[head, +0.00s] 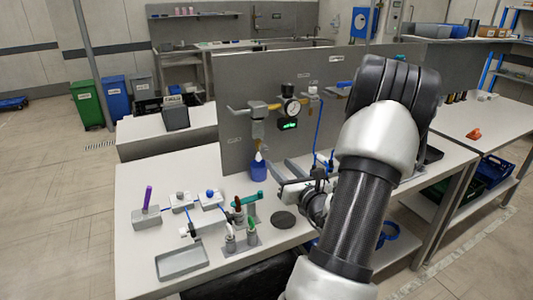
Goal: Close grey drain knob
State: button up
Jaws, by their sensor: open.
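Several small fittings stand on the left of the white worktable. One white block carries a small grey knob (180,195), and the block beside it has a blue knob (210,192). I cannot read any label, so I cannot tell if this grey knob is the drain knob, nor whether it is open or closed. My gripper (282,180) is open, low over the table in front of the grey panel, to the right of these fittings and apart from the grey knob. My arm hides part of the panel and the table to its right.
A purple lever (148,196), green- and red-handled fittings (245,200), a grey tray (182,262) and a dark disc (283,220) are on the table.

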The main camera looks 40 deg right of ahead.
aim_at(264, 150)
jog(key=x, duration=1)
jog(key=shift+a, duration=0.1)
jog(key=shift+c, duration=0.2)
jog(key=shift+b, duration=0.3)
grip_shut()
